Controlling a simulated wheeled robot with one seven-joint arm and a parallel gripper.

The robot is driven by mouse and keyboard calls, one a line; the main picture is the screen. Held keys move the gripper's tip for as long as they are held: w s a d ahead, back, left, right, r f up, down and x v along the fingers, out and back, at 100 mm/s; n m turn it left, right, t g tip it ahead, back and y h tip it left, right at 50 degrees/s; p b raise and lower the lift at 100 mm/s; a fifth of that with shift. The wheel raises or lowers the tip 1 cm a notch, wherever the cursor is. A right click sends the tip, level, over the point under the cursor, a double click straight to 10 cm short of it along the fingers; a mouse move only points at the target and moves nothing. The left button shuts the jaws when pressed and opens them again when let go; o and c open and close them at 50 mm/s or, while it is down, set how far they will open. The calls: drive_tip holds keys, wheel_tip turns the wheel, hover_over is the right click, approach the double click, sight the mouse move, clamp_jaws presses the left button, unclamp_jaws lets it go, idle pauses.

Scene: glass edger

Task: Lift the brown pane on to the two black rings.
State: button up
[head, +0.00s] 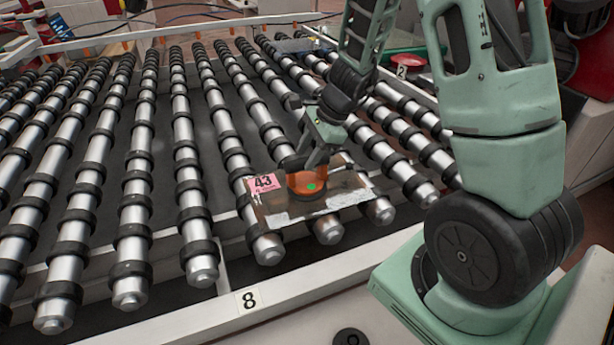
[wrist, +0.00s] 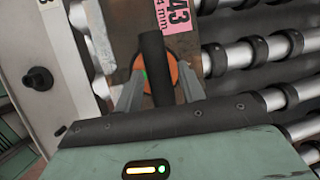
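The brown pane (head: 345,190) lies over the front ends of the right-hand rollers, with a pink label "43" on its left corner. It also shows in the wrist view (wrist: 125,35). An orange suction cup (head: 308,184) with a green dot sits on the pane; its black bar handle (wrist: 152,60) shows in the wrist view. My gripper (wrist: 161,70) is at the cup, one finger on each side of the handle, with a gap on the right. A black ring-like piece (head: 352,338) is on the white front surface, cut by the frame edge; a second ring cannot be made out.
Steel rollers (head: 183,130) with black collars fill the bed. A white rail (head: 290,292) marked "8" runs along the front. A black round fitting (wrist: 38,78) stands on a white surface at the wrist view's left. A red round part (head: 405,63) is at the back right.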

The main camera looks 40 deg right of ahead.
sight(303, 169)
drive_tip(key=x, duration=0.4)
drive_tip(key=shift+s+d+f, duration=0.2)
drive_tip(key=shift+d+f, duration=0.15)
drive_tip(key=shift+w+a+f, duration=0.15)
drive_tip(key=shift+a+f, duration=0.05)
drive_tip(key=shift+f, duration=0.25)
drive_tip(key=c, duration=0.8)
drive_tip(key=shift+r, duration=0.1)
clamp_jaws()
drive_tip(key=shift+w+r, duration=0.1)
